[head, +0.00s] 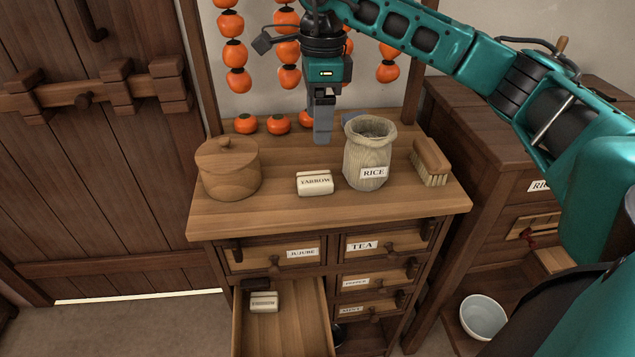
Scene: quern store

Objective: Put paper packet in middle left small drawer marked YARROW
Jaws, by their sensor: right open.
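A white paper packet (315,189) with a brown top and a YARROW label lies on the chest top, between the round wooden box and the RICE sack. My right gripper (322,138) points down above the chest top, behind the packet and apart from it. It is open and empty, seen nearly edge-on. The middle left small drawer (300,325) is pulled out below the JUJUBE drawer; its front is out of frame, so its marking is hidden. A second small pale packet (263,301) lies in its back left part, its label too small to read. My left gripper is not in view.
A lidded wooden box (230,170), a RICE sack (368,155) and a brush (431,162) stand on the chest top (270,212). Orange persimmons (278,123) lie and hang behind. Closed JUJUBE (275,256) and TEA (385,242) drawers sit above. The chest top's front edge is clear.

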